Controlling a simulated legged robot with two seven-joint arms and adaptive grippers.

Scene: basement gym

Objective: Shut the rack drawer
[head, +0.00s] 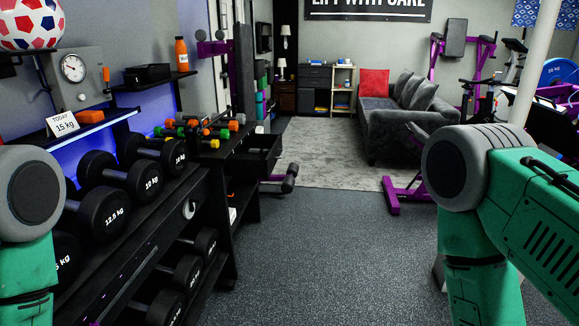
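The black rack (226,160) stands along the left side, with small coloured dumbbells on its far top. A black drawer (262,163) sticks out of the rack's far part toward the aisle, so it stands open. Its inside is dark, and I cannot tell whether anything lies in it. Only green and grey links of my two arms show, at the left edge and at the right. Neither of my grippers is in the head view, so their state and any contact are hidden.
Large black dumbbells (102,208) fill the near rack tier. A purple-framed machine with a black roller (289,178) stands just beyond the drawer. A grey sofa (395,120) and rug (330,150) lie farther back. The dark floor (320,250) ahead is clear.

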